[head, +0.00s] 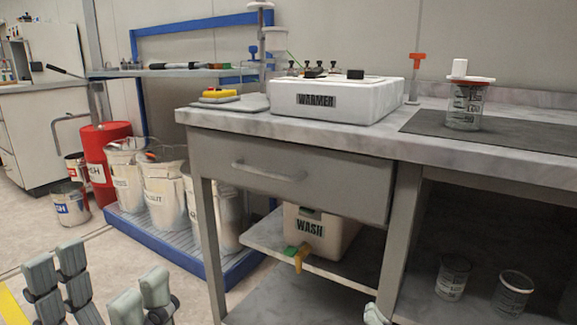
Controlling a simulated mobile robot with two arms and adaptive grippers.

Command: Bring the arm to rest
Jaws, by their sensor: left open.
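My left gripper (103,284) is at the lower left of the head view, low over the floor. Its grey fingers are spread apart with nothing between them. It is in front of the bench and apart from the blue pallet. A small grey tip at the bottom edge, in front of the bench's lower shelf, looks like part of my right gripper (375,314). The rest of it is out of frame, so its jaws cannot be judged.
The bench (480,132) carries a white WARMER box (338,100) and a red-rimmed beaker (465,104) on a dark mat. A WASH container (318,232) sits below the drawer. Several buckets stand on the blue pallet (217,266). A red drum (98,155) stands behind them.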

